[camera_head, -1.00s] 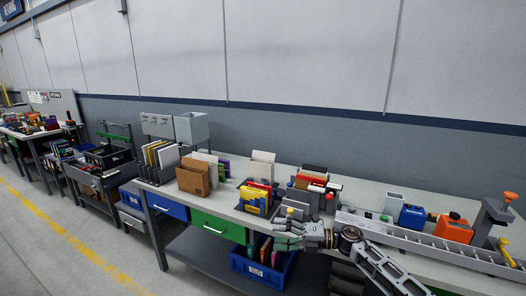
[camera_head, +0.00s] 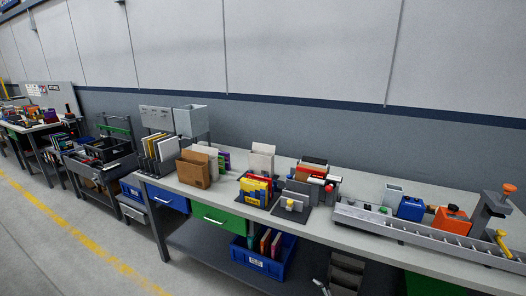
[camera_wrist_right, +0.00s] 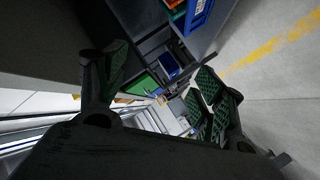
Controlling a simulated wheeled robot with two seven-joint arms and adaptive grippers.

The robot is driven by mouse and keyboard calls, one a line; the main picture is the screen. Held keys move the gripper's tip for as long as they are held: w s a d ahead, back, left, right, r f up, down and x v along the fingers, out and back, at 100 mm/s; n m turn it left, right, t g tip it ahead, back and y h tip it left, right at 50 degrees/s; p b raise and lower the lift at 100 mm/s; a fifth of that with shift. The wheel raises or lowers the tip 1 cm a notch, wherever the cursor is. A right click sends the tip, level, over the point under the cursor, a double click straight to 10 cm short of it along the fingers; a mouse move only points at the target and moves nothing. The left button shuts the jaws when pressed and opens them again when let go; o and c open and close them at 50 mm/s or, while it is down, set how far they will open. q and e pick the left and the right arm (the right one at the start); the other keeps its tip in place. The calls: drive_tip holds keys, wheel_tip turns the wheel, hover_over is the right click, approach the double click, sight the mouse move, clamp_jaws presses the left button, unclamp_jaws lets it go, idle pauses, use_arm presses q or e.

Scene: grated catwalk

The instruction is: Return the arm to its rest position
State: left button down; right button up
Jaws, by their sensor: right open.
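My right gripper (camera_wrist_right: 162,78) shows in the right wrist view with its two green-padded fingers spread wide and nothing between them. In the head view only a small grey piece at the bottom edge, below the front of the workbench (camera_head: 350,238), may be part of it. The rest of my right arm is out of that view. My left gripper is in neither view.
The bench carries a brown file box (camera_head: 194,170), a yellow holder (camera_head: 254,190), a long grey rail (camera_head: 425,233) and several other items. A blue bin (camera_head: 264,262) stands on the lower shelf. Open floor (camera_head: 60,240) lies at left.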

drive_tip(key=s+d+f+m+g+h, duration=0.3)
drive_tip(key=s+d+f+m, duration=0.1)
drive_tip(key=s+f, duration=0.8)
drive_tip(key=s+d+f+m+g+h, duration=0.2)
drive_tip(key=s+d+f+m, duration=0.1)
drive_tip(key=s+f, duration=0.85)
drive_tip(key=s+f+m+g+h, duration=0.1)
drive_tip(key=s+f, duration=0.4)
drive_tip(key=s, duration=1.1)
drive_tip(key=s+f+m+g+h, duration=0.1)
drive_tip(key=s+f+m+g, duration=0.2)
drive_tip(key=s, duration=1.3)
wheel_tip(320, 180, down, 3)
drive_tip(key=g, duration=0.3)
drive_tip(key=shift+s+d, duration=0.2)
drive_tip(key=shift+s, duration=0.05)
drive_tip(key=shift+c, duration=0.2)
